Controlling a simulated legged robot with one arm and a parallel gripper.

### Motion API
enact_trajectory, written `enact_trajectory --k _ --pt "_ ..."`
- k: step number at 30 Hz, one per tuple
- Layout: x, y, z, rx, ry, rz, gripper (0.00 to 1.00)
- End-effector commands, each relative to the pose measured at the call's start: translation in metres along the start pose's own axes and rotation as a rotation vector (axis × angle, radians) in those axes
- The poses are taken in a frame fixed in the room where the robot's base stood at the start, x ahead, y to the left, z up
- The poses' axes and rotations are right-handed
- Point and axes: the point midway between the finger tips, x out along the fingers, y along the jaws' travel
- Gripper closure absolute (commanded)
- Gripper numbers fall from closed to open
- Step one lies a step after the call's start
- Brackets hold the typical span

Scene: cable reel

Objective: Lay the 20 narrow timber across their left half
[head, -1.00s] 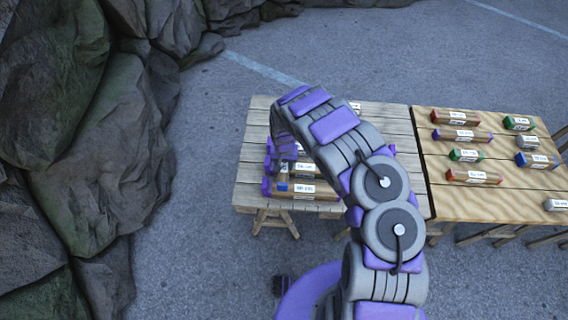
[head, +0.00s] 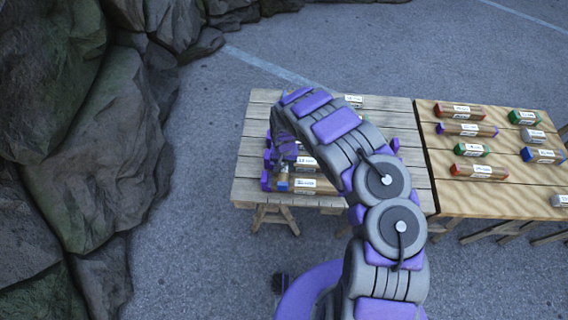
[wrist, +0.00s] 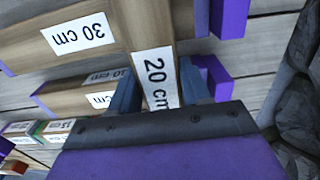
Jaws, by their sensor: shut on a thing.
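My gripper (wrist: 157,90) is shut on a narrow timber (wrist: 150,45) labelled 20 cm in the wrist view. That timber runs crosswise over a wider timber (wrist: 25,45) labelled 30 cm, near its purple end (wrist: 229,17); whether they touch I cannot tell. Another long timber (wrist: 65,101) lies behind, parallel to the first. In the head view my gripper (head: 284,152) is over the left part of the timbers on the left table. The front timber (head: 325,186) has a purple left end, and a blue patch shows beside its label. My arm hides much of the row.
The left wooden table (head: 250,150) adjoins a lighter table (head: 432,185) bearing several short timbers with red, green, blue, purple and grey ends. Rocks (head: 80,150) rise at the left. Bare pavement (head: 200,200) lies between the rocks and the table.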

Motion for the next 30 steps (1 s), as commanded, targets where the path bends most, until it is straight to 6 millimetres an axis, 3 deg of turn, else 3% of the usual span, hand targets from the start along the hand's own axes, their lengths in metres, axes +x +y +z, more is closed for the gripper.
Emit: enact_trajectory --k 19,20,30 --pt "0.0060 0.0000 0.0002 0.000 -0.001 0.000 0.88" --pt "0.0060 0.0000 0.0001 0.000 0.000 0.000 0.52" --pt "0.0056 0.0001 0.0000 0.000 0.000 0.000 0.23"
